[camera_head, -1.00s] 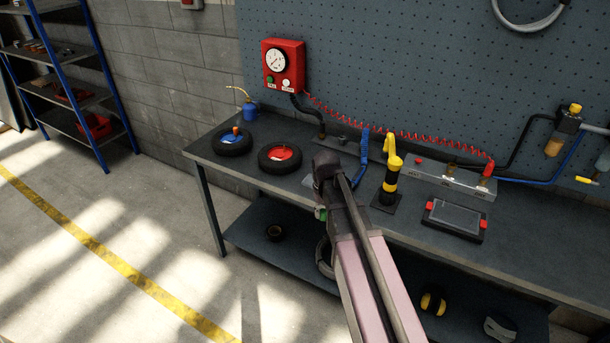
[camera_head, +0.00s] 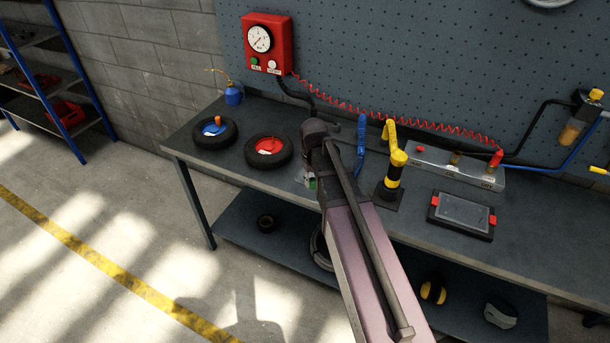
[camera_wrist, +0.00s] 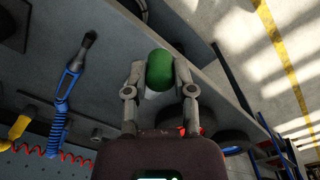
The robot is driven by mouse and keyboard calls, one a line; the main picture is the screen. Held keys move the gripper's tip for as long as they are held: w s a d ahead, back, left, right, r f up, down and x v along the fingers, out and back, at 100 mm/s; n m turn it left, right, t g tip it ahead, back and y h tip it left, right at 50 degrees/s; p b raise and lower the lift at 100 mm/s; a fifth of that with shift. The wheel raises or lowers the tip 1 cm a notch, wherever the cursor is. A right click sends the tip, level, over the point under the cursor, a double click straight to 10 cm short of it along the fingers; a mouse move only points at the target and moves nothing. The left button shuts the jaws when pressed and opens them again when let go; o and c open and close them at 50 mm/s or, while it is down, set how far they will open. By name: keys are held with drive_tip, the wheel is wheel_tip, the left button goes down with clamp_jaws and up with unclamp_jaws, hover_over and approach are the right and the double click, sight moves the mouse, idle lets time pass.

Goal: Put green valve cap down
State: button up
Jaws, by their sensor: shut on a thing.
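The green valve cap (camera_wrist: 160,70) is a rounded green piece between my gripper's (camera_wrist: 159,77) two fingertips in the wrist view. The fingers are shut on it. In the head view only a small green bit of the cap (camera_head: 311,183) shows beside my wrist, and my arm hides most of the gripper. The cap appears above the front part of the dark workbench (camera_head: 260,181), right of the red-hubbed wheel (camera_head: 269,151). A pale patch shows just behind the cap in the wrist view; I cannot tell what it is.
A blue-hubbed wheel (camera_head: 213,133) and a blue oil can (camera_head: 233,95) stand at the bench's left. A blue tool (camera_head: 362,134), a yellow-black tool (camera_head: 392,165) and a tablet-like device (camera_head: 463,212) are to the right. A red gauge box (camera_head: 267,43) hangs behind.

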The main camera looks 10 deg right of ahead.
drive_tip(key=shift+a, duration=0.15)
wheel_tip(320, 180, down, 6)
drive_tip(key=b, duration=0.6)
drive_tip(key=shift+a+f, duration=0.15)
drive_tip(key=shift+a, duration=0.15)
drive_tip(key=shift+w, duration=0.1)
drive_tip(key=w+d, duration=0.1)
drive_tip(key=w, duration=0.3)
drive_tip(key=w+f+b, duration=0.1)
drive_tip(key=w, duration=0.4)
drive_tip(key=w+d, duration=0.1)
drive_tip(key=w, duration=0.4)
drive_tip(key=shift+w+d+f+b, duration=0.15)
drive_tip(key=shift+w+d+b, duration=0.05)
drive_tip(key=shift+d+b, duration=0.15)
drive_tip(key=shift+w, duration=0.5)
drive_tip(key=shift+w+f+b, duration=0.2)
drive_tip(key=shift+f+b, duration=0.2)
drive_tip(key=shift+s+f+b, duration=0.1)
drive_tip(key=shift+f+b, duration=1.35)
